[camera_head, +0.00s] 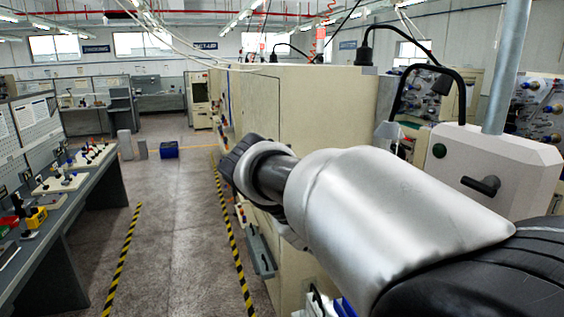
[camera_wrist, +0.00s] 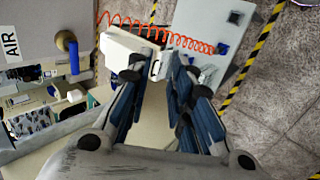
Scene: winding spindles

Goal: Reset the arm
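My arm (camera_head: 390,215) crosses the right half of the head view, a silver link with a dark joint at its left end. My gripper is not clearly seen there. In the wrist view, my gripper (camera_wrist: 158,82) points away from the camera, with two blue-and-grey fingers apart. A beige surface shows between the fingers, and I see nothing held. A white box-like part (camera_wrist: 128,45) lies beyond the left fingertip; whether they touch I cannot tell.
Large beige machine cabinets (camera_head: 310,105) stand beside and behind my arm. A long grey workbench (camera_head: 60,195) with small parts runs along the left. The aisle floor (camera_head: 170,230) between striped lines is clear up to a blue bin (camera_head: 169,150). An orange coiled hose (camera_wrist: 160,30) hangs beyond my fingers.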

